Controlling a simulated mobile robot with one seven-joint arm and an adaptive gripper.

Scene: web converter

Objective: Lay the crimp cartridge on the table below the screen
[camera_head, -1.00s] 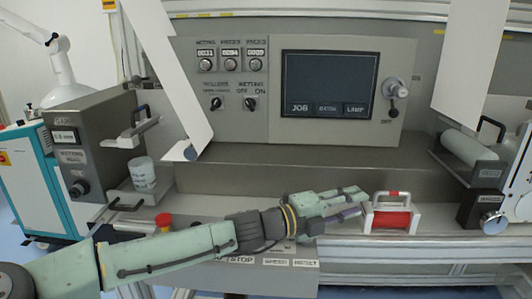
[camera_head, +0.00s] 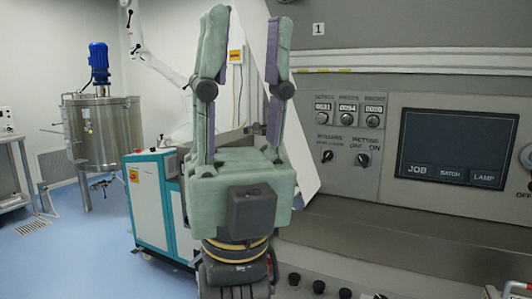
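My gripper (camera_head: 248,40) stands upright in the left middle of the head view, fingers pointing up. Its two green fingers with purple pads are wide apart, with nothing between them. The dark screen (camera_head: 458,148) is on the grey panel at the right. Below it runs a grey ledge (camera_head: 420,238), bare where it shows. I cannot make out a crimp cartridge in this view. A small pale piece (camera_head: 515,290) shows at the bottom right corner, cut off by the frame, and I cannot tell what it is.
A teal and white cabinet (camera_head: 150,205) stands left of my gripper, partly behind it. A steel tank with a blue motor (camera_head: 98,62) is farther back. Several dark knobs line the machine's front edge below the ledge. Blue floor (camera_head: 75,245) is open at the left.

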